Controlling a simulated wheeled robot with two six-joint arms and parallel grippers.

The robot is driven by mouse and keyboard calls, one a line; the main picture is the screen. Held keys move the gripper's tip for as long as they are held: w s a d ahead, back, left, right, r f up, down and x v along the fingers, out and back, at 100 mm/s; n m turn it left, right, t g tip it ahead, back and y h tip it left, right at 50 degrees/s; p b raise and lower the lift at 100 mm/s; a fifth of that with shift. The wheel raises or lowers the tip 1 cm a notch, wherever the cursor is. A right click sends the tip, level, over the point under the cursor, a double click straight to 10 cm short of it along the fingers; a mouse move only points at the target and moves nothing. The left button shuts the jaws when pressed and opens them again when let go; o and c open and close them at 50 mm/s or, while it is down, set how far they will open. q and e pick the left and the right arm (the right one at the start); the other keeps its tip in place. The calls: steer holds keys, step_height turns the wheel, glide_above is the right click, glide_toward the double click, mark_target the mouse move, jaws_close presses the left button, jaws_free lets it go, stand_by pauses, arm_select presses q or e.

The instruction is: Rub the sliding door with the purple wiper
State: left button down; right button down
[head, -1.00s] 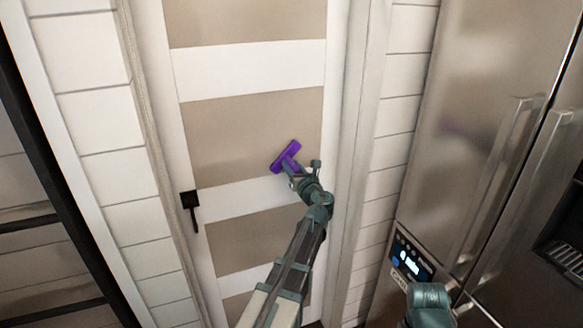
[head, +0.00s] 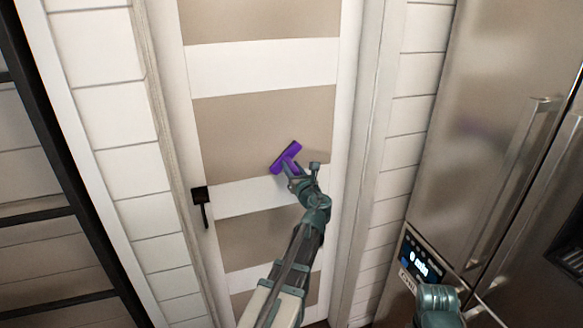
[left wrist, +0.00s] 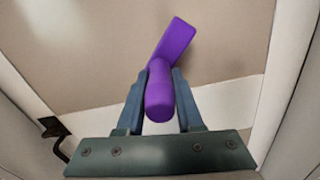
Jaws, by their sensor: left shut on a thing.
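The purple wiper (head: 286,157) is held by its handle in my left gripper (head: 298,180), its head pointing up and away toward the door. In the left wrist view the wiper (left wrist: 172,50) sits between the two fingers of the gripper (left wrist: 159,100), which are shut on the handle. The sliding door (head: 262,68) has white and beige bands and stands behind the wiper; it also fills the left wrist view (left wrist: 85,45). The wiper's head overlaps a beige panel; I cannot tell whether it touches it. My right gripper is not visible.
A black door handle (head: 202,206) is on the door's left side. White plank wall (head: 95,80) and a black frame (head: 45,150) are at the left.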

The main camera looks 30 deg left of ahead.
arm_select(q)
steer(key=shift+v, duration=2.8)
steer(key=shift+s+d, duration=0.1)
steer(key=v, duration=0.2)
steer(key=shift+s+d, duration=0.25)
steer(key=shift+d, duration=0.05)
